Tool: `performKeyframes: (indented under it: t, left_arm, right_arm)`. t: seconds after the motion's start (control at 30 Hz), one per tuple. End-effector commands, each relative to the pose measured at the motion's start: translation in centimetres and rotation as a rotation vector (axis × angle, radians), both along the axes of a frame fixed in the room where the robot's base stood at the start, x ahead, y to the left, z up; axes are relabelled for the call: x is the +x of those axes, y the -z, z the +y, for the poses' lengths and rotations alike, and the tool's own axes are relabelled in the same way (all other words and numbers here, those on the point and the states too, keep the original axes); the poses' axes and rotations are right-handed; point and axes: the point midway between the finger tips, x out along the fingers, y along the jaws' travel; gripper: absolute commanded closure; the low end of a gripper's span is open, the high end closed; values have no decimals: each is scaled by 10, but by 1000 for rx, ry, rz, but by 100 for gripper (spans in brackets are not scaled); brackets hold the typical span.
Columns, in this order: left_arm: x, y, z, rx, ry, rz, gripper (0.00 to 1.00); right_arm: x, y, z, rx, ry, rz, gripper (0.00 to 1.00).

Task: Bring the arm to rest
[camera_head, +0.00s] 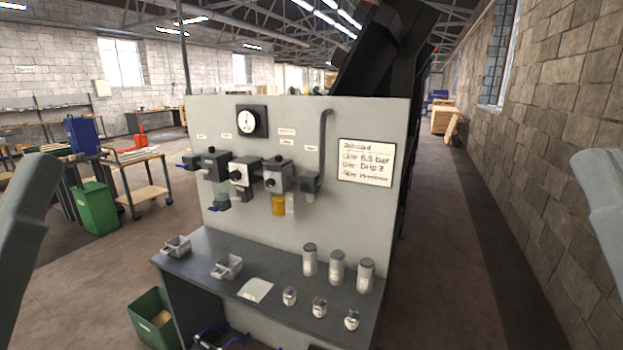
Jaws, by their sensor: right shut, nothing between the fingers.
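Only pale grey links of my two arms show. A link of my left arm (22,230) rises at the left edge, and a link of my right arm (602,190) cuts in at the right edge. Both are apart from the grey panel and the bench. I make out no fingers of either gripper in this view. I see nothing held on the visible arm parts.
A grey panel (245,235) with a gauge (251,121), valves and a sign (366,162) stands ahead. Its dark bench (205,243) bears grey canisters (337,267), small jars (319,307) and metal trays (227,267). A green bin (153,318) stands beside it. Floor (440,280) is clear at right.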

Motion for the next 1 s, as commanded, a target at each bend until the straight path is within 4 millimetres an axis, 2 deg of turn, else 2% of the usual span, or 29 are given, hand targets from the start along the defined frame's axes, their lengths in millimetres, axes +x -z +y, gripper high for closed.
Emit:
performKeyframes:
  t: [0.03, 0.17, 0.5, 0.6, 0.7, 0.77, 1.0]
  left_arm:
    - [0, -43, 0, 0, 0, 1, 21]
    - [0, -101, 0, 0, 0, 2, 21]
    - [1, -264, 0, 0, 0, 2, 21]
    - [1, -301, 0, 0, 0, 2, 21]
    - [1, -322, 0, 0, 0, 2, 21]
    - [1, -328, 0, 0, 0, 2, 21]
    - [1, -326, 0, 0, 0, 3, 21]
  right_arm:
    - [0, -43, 0, 1, -1, 1, 100]
    - [1, -101, 0, 1, -3, 1, 100]
    - [1, -264, 0, 1, -4, 1, 100]
    - [1, -300, 0, 1, -4, 1, 100]
    - [1, -322, 0, 2, -5, 2, 100]
    - [1, -328, 0, 2, -5, 2, 100]
    - [1, -326, 0, 2, -5, 1, 100]
